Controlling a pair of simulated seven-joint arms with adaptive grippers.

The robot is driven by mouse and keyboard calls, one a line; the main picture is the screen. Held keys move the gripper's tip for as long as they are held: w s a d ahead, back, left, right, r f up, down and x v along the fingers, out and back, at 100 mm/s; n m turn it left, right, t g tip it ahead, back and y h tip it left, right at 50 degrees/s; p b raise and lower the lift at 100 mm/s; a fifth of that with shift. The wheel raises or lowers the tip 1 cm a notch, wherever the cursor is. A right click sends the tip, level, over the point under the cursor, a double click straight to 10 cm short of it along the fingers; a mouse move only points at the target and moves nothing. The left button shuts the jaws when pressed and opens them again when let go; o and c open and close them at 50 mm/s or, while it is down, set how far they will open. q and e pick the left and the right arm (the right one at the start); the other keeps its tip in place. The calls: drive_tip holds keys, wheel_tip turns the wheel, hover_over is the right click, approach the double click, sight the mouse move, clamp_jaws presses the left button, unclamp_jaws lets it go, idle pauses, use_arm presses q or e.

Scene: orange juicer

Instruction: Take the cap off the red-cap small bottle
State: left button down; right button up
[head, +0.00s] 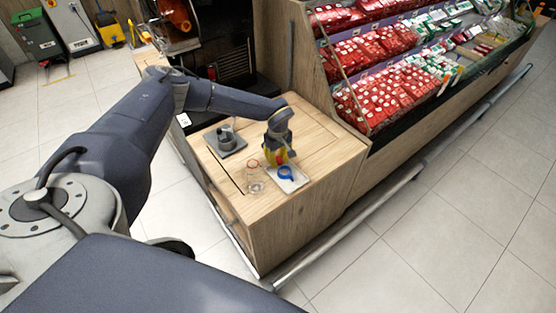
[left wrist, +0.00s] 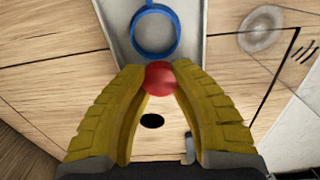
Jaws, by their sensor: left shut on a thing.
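My left gripper (head: 277,155) is over the wooden counter, by the white tray. In the left wrist view its yellow fingers (left wrist: 160,80) are closed at the tips on a small round red cap (left wrist: 160,77). No bottle body shows around the cap; whether anything is under it is hidden. A clear small container (head: 255,180) with a thin reddish rim stands on the counter left of the tray. A blurred clear round shape (left wrist: 262,28) shows at the upper right of the left wrist view. My right gripper is not in view.
A blue ring-shaped piece (head: 286,173) lies on the white tray (head: 299,184); it also shows in the left wrist view (left wrist: 178,32). A grey device (head: 227,138) stands on the counter's left part. A shelf of red packets (head: 390,90) borders the counter at the right.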

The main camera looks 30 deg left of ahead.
use_arm(q)
drive_tip(key=shift+f, duration=0.25)
drive_tip(key=c, duration=1.2)
unclamp_jaws()
drive_tip(key=shift+c, duration=0.2)
drive_tip(key=shift+r, duration=0.15)
